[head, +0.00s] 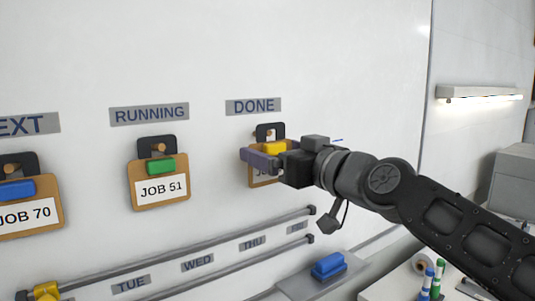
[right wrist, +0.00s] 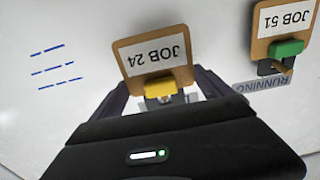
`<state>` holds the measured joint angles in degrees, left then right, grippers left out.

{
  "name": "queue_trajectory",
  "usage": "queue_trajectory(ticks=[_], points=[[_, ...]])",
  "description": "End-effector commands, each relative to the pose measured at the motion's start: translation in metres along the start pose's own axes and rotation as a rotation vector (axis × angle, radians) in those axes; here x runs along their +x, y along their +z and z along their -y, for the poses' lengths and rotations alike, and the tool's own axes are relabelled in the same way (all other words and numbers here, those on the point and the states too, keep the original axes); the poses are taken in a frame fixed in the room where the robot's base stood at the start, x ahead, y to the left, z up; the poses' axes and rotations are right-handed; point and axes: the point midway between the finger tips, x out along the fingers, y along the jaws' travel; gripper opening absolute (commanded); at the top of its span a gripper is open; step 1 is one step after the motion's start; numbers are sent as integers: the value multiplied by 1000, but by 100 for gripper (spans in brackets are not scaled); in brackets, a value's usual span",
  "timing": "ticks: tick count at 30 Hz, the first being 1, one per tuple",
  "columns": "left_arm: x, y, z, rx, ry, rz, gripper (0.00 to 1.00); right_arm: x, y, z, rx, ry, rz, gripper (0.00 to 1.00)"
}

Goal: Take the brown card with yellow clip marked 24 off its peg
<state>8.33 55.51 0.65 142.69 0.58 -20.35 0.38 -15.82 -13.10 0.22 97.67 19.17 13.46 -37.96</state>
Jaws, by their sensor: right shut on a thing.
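The brown card with a yellow clip (head: 274,147) hangs under the DONE label on the white board, mostly hidden in the head view by my right gripper (head: 262,160). In the right wrist view the card (right wrist: 154,54) appears upside down and reads JOB 24, with its yellow clip (right wrist: 160,87) between the fingers. My right gripper (right wrist: 160,92) is shut on the clip, one finger on each side. The dark peg plate (head: 270,130) shows just above the clip; whether the card is still on the peg cannot be told. My left gripper is not in view.
The JOB 51 card (head: 160,189) with a green clip hangs under RUNNING, and the JOB 70 card (head: 28,216) hangs further left. Two grey rails (head: 200,252) run below. A blue eraser (head: 328,266) sits on a ledge at lower right.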

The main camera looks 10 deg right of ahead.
Motion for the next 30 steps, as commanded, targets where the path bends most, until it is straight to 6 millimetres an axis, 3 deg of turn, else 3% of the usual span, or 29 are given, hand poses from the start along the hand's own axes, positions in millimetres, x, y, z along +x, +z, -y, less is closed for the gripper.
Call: queue_trajectory(ticks=[9,15,21,30], points=[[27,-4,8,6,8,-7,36,-84,3,-1,-1,4,-8,51],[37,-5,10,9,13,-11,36,-128,2,0,0,2,-4,51],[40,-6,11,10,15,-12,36,-147,0,0,1,1,-2,51],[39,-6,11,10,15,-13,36,-149,0,0,1,0,-1,51]])
